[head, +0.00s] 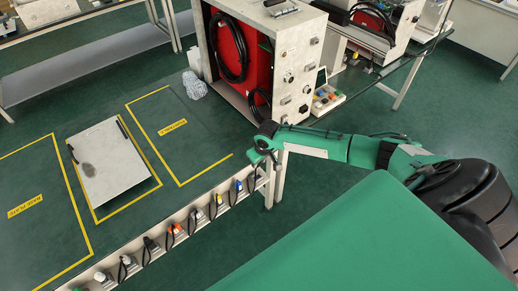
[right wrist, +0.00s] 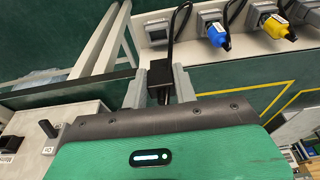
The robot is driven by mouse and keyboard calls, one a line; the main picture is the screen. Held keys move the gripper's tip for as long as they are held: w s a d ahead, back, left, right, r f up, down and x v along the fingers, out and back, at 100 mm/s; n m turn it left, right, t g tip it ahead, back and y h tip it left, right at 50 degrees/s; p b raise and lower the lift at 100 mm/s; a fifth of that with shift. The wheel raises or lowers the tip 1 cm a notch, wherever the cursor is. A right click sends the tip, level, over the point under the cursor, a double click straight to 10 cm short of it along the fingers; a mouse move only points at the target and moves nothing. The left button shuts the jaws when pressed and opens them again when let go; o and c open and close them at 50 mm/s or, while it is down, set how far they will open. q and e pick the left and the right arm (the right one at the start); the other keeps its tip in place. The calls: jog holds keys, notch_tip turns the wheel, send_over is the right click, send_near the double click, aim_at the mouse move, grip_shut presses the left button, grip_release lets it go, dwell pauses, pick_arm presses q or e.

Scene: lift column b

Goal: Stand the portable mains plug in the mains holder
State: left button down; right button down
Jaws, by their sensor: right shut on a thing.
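My right gripper (right wrist: 160,83) is shut on a black plug (right wrist: 160,75), which sits between its two grey fingers. A black cable runs up from the plug past a grey holder (right wrist: 155,31) on the white rail. No plug shows in that holder; I cannot tell for certain that it is the mains holder. The plug is apart from the holder in the right wrist view. In the head view my right gripper (head: 266,152) is at the right end of the rail, and the plug is hard to make out. My left gripper is not in view.
The white rail (head: 190,208) carries several holders with plugs, including a blue plug (right wrist: 217,35) and a yellow plug (right wrist: 273,25) close beside the grey holder. A white cabinet (head: 295,70) with a red inside stands behind the gripper.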

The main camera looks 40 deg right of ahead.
jog(key=shift+s+b+x, duration=0.25)
jog(key=shift+b+x, duration=0.1)
jog(key=shift+x, duration=0.65)
jog(key=shift+s+b+x, duration=0.2)
jog(key=shift+b+x, duration=0.2)
jog(key=shift+x, duration=0.6)
jog(key=shift+s+b+x, duration=0.25)
jog(key=shift+b+x, duration=0.1)
jog(key=shift+x, duration=0.65)
jog(key=shift+d+f, duration=0.1)
jog(key=shift+f, duration=0.15)
jog(key=shift+p, duration=0.6)
jog(key=shift+s+b+x, duration=0.25)
jog(key=shift+b+x, duration=0.55)
jog(key=shift+x, duration=0.4)
jog(key=c, duration=1)
grip_release()
